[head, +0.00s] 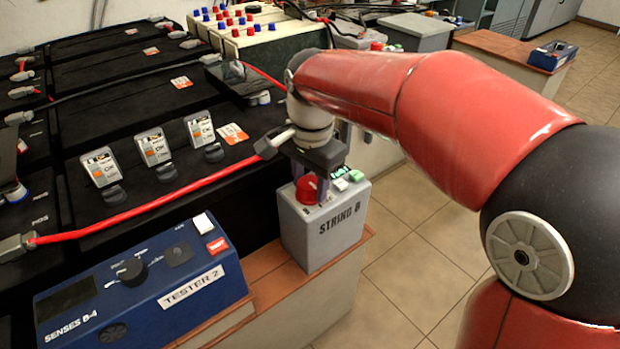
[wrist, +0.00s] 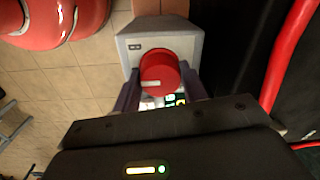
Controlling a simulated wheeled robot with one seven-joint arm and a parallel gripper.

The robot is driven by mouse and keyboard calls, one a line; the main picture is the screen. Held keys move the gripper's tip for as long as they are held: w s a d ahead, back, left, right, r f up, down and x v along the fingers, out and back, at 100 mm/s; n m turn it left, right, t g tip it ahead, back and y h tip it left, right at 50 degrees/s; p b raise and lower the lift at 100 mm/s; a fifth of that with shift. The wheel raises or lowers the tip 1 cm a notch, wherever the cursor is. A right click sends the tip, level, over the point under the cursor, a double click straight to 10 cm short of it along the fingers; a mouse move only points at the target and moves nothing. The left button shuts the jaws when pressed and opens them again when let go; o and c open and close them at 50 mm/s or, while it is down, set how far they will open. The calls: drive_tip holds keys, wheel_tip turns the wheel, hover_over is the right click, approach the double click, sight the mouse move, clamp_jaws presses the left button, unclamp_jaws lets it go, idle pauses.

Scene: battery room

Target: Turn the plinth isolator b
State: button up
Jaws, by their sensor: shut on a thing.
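The plinth isolator is a grey box (head: 320,239) marked "STRING B" on the orange-brown top of a plinth, in the middle of the head view. Its red knob (head: 308,188) is on top. In the wrist view the box (wrist: 135,42) and the red knob (wrist: 160,70) with a pale pointer mark show from above. My gripper (head: 312,186) points down over the box. In the wrist view its two fingers (wrist: 162,90) stand on either side of the knob, shut on it. Small green and white parts sit beside the knob, partly hidden by the gripper in the wrist view.
A blue tester (head: 145,281) labelled "TESTER 2" stands at the front left. Black battery blocks (head: 110,60) with red and black cables fill the left. A red cable (head: 150,205) runs close to my gripper. Tiled floor (head: 405,262) lies clear on the right, beneath my arm.

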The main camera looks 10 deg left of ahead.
sight(311, 182)
idle(0.4)
drive_tip(key=o, duration=1)
drive_tip(key=shift+c, duration=0.2)
wheel_tip(311, 182, up, 8)
drive_tip(key=shift+d+f+p, duration=0.1)
drive_tip(key=shift+p, duration=0.35)
